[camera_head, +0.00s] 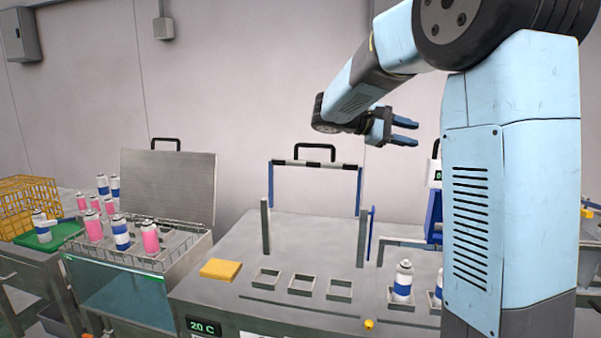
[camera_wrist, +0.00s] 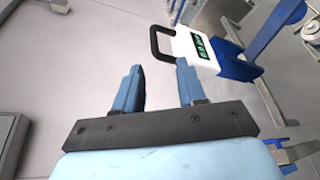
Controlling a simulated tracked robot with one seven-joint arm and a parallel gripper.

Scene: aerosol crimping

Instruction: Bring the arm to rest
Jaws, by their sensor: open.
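My gripper (camera_head: 404,131) is held in the air above the back of the grey workbench (camera_head: 232,299), with its fingers pointing right in the head view. Its two blue fingers are apart with nothing between them. In the wrist view the gripper (camera_wrist: 160,85) is also open and empty. Beyond its right finger is a white device (camera_wrist: 197,50) with a dark handle and a green display. I cannot tell how far the device is from the finger. Part of the bench's right side is hidden behind my arm in the head view.
A water bath with a raised lid (camera_head: 168,185) and a rack of pink and blue cans (camera_head: 150,237) stands left. A yellow pad (camera_head: 220,269) and empty square holders (camera_head: 301,284) are on the bench. A blue-banded can (camera_head: 402,281) stands right. A yellow crate (camera_head: 28,203) is far left.

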